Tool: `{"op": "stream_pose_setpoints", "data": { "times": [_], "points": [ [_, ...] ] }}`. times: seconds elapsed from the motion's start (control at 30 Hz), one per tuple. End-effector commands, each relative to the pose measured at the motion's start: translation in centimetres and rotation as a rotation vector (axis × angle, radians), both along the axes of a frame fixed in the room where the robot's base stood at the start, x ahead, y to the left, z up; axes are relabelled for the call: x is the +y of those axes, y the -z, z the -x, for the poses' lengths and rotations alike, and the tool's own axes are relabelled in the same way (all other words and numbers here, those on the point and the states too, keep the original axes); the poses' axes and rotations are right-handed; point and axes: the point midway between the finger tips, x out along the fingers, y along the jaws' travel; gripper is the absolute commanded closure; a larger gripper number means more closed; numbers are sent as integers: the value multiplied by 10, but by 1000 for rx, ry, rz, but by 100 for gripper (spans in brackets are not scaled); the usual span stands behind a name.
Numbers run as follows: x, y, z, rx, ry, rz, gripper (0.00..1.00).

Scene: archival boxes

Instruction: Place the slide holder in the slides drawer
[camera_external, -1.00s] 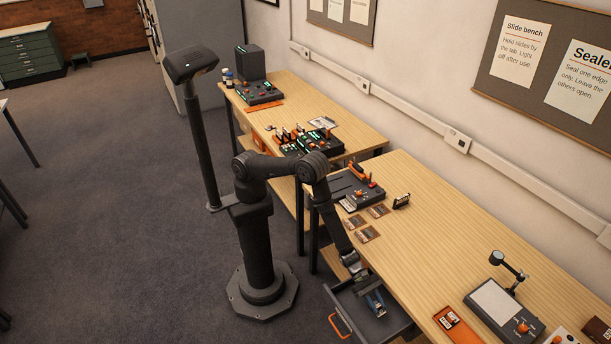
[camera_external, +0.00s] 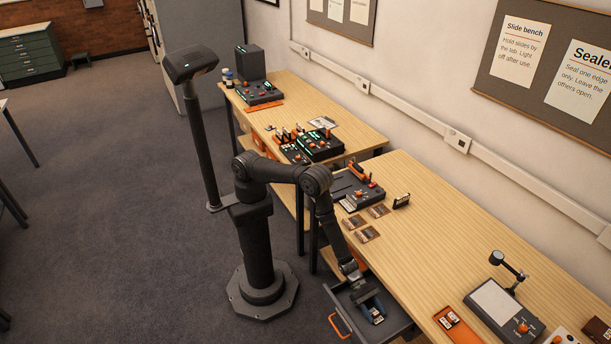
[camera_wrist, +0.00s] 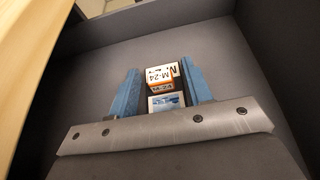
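The drawer has an orange handle (camera_external: 337,325) and sits under the wooden bench (camera_external: 430,240). Drawer walls surround my gripper on several sides. On the bench are brown slide cards (camera_external: 367,234), a dark device (camera_external: 358,190) and a light panel (camera_external: 495,301).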

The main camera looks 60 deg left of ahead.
Motion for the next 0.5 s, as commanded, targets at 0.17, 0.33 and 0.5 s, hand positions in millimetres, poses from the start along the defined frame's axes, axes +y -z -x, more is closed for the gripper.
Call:
{"op": "stream_pose_setpoints", "data": {
  "times": [0.17,0.33,0.5],
  "points": [
    [0,0,0,0,0,0,55],
    [0,-4,0,0,0,0,55],
    [20,-12,0,0,0,-1,55]
  ]
}}
